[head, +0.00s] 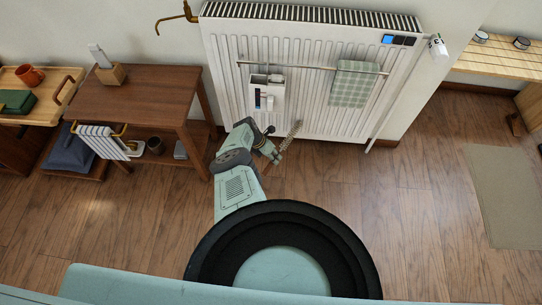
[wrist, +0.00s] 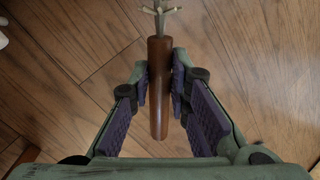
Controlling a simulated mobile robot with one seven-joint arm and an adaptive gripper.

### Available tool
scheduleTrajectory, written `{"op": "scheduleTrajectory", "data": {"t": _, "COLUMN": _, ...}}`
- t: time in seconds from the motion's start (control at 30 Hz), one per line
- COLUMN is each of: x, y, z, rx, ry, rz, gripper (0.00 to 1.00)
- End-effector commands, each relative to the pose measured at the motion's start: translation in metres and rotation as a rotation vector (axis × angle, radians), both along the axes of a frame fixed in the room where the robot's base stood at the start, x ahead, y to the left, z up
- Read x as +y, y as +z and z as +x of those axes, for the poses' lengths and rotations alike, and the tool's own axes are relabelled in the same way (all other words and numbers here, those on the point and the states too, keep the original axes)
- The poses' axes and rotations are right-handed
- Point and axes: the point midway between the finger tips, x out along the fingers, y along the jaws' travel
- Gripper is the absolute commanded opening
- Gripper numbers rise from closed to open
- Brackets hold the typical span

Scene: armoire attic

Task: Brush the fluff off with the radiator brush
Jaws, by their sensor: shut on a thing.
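My gripper (head: 268,146) is in front of the lower part of the white radiator (head: 230,60). It is shut on the radiator brush (head: 292,132), whose pale bristled end points up and to the right, near the radiator's bottom edge. I cannot tell whether the bristles touch the radiator. In the wrist view the brush's brown wooden handle (wrist: 158,90) lies between the purple pads of my gripper (wrist: 160,78). Only the start of the brush's head shows at the top there. I cannot make out any fluff in either view.
A rail on the radiator carries a checked green cloth (head: 355,84) and a white holder (head: 266,95). A brown wooden table (head: 145,90) stands left, with a striped towel (head: 102,140). A slatted bench (head: 500,55) and a beige mat (head: 505,195) are right. Floor between is clear.

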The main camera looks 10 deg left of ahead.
Motion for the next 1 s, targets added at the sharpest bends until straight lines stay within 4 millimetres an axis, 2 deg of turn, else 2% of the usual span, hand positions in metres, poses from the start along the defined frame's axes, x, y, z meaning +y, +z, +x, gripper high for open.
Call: {"op": "scheduleTrajectory", "data": {"t": 1.0, "x": -0.028, "y": -0.001, "z": 0.001, "rx": -0.001, "ry": -0.001, "rz": 0.000, "gripper": 0.00}}
